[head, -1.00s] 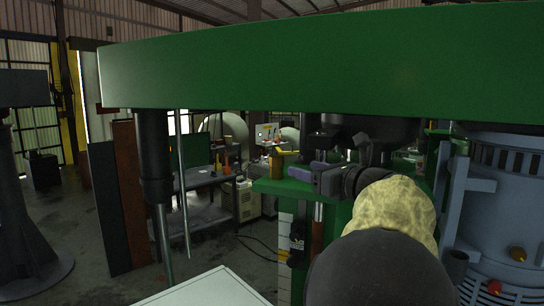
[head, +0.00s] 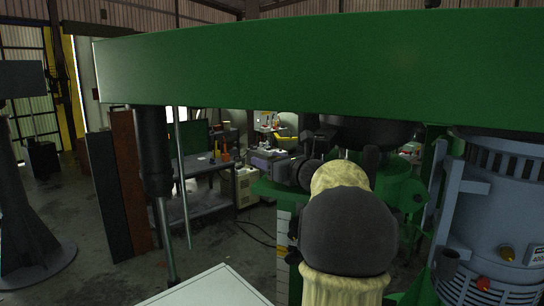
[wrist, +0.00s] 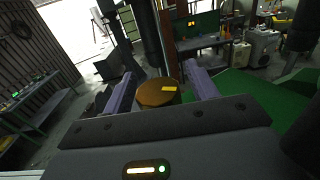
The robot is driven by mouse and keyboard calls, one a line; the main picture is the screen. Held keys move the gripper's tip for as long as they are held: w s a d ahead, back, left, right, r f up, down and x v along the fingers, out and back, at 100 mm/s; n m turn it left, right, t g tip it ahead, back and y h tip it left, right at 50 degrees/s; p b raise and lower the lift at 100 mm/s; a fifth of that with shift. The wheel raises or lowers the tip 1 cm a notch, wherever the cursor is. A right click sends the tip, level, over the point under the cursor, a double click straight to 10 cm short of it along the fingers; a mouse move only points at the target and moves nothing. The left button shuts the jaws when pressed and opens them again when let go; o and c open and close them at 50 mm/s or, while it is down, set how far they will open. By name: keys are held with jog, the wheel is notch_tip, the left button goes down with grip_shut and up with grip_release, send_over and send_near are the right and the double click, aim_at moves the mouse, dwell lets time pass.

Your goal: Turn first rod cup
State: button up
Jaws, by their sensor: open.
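A round brown cup (wrist: 157,92) with a small yellow mark on top shows in the wrist view, between the two purple fingers of my gripper (wrist: 160,73). The fingers are apart, with the cup in the gap, and I see no clear contact. I cannot make out the cup clearly there, since my wrist and arm cover part of that area.
A dark column with a grey rod (head: 165,230) hangs from the beam's left end. A grey-blue motor housing (head: 492,210) stands close on the right. A workbench (head: 205,175) is behind. A white surface (head: 215,285) lies at the bottom.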

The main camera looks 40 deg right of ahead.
jog(key=c, duration=1)
jog(key=shift+s+d, duration=0.1)
jog(key=shift+d, duration=0.05)
jog(key=shift+a, duration=0.2)
jog(key=shift+d+f+m+h+b, duration=0.15)
jog(key=shift+m+h+b, duration=0.15)
jog(key=shift+h+b, duration=0.3)
jog(key=m+h+b, duration=0.1)
jog(key=h+b, duration=0.1)
jog(key=b, duration=0.1)
jog(key=m+h+b, duration=0.2)
jog(key=h+b, duration=0.1)
jog(key=shift+d+f+g, duration=0.1)
jog(key=shift+f+g, duration=0.1)
jog(key=shift+g, duration=0.2)
jog(key=m+h+b, duration=0.1)
jog(key=h+b, duration=0.1)
jog(key=m+g+h+b, duration=0.1)
jog(key=m+b, duration=0.1)
jog(key=shift+d+r+g+h, duration=0.15)
jog(key=shift+d+g+h, duration=0.15)
jog(key=shift+h, duration=0.1)
jog(key=shift+r+m+g+h+b, duration=0.1)
jog(key=shift+m+g+h+b, duration=0.2)
jog(key=shift+m+h+b, duration=0.15)
jog(key=shift+s+d+m+g+h+b, duration=0.2)
jog(key=shift+m+g+h+b, duration=0.15)
jog(key=shift+g+h+b, duration=0.15)
